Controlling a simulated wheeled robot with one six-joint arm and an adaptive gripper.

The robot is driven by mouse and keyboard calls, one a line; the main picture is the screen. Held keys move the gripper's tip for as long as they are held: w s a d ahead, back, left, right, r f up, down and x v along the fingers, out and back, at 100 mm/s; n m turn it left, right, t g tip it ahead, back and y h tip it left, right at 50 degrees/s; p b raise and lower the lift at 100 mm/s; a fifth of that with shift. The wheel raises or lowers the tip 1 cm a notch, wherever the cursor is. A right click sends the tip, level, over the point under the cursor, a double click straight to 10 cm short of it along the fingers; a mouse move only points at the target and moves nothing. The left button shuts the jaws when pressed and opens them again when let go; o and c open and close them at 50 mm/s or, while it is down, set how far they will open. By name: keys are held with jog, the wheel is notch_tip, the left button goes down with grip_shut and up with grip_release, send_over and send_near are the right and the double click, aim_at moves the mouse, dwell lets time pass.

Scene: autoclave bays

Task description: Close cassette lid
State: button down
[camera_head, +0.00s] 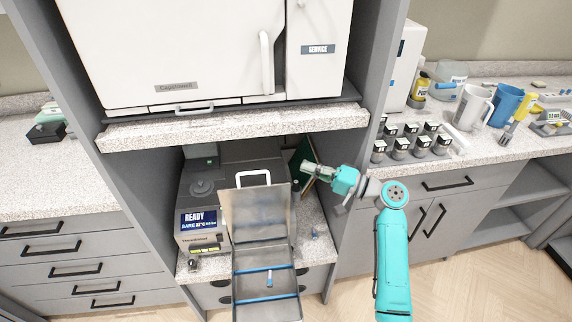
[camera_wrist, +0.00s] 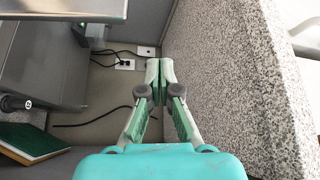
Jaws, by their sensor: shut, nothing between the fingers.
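The metal cassette shows in the head view with its lid (camera_head: 254,215) open and raised, a white handle (camera_head: 253,178) at its top edge. The cassette's tray (camera_head: 280,298) lies below and in front of the lid, with blue strips across it and a small blue-and-white item (camera_head: 269,278) inside. My gripper (camera_head: 306,168) is to the right of the lid's top and apart from it in the picture. In the wrist view my gripper (camera_wrist: 159,70) has its fingertips together with nothing between them. The cassette is not clearly identifiable in the wrist view.
A sterilizer with a READY screen (camera_head: 202,222) stands left of the lid. A stone shelf (camera_head: 235,126) carrying a large white autoclave (camera_head: 185,50) hangs above. A grey side panel (camera_head: 362,180) is close to my arm. A green book (camera_wrist: 30,143) and cables lie in the bay.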

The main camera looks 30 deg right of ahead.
jog(key=w+a, duration=0.4)
jog(key=a, duration=0.4)
jog(key=shift+a, duration=0.2)
jog(key=shift+r, duration=0.1)
dwell(0.3)
